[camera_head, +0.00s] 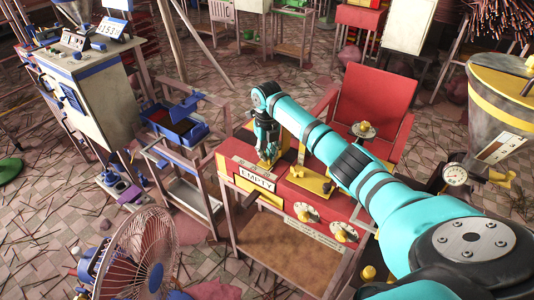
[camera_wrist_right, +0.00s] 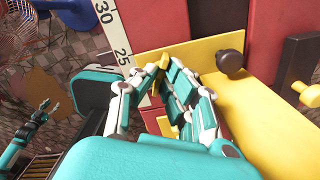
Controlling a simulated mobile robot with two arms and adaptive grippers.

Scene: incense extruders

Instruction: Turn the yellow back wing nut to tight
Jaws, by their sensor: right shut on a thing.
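The red machine (camera_head: 290,190) with an EMPTY sign (camera_head: 256,178) stands in the middle of the head view. My right gripper (camera_head: 268,150) reaches down onto the back of its top from the right. In the right wrist view, the fingers of my right gripper (camera_wrist_right: 160,66) are closed around a small yellow wing nut (camera_wrist_right: 153,78), beside a white scale marked 25 and 30. The fingers hide part of the nut. My left gripper (camera_wrist_right: 42,112) shows at the left edge of the wrist view, away from the machine, with its fingers apart and empty.
A yellow plate (camera_wrist_right: 205,50) with a dark knob (camera_wrist_right: 229,61) stands close beside my right fingers. Another yellow wing nut (camera_wrist_right: 303,92) is farther right. A fan (camera_head: 145,250) stands front left, and a blue bin (camera_head: 178,125) left of the machine.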

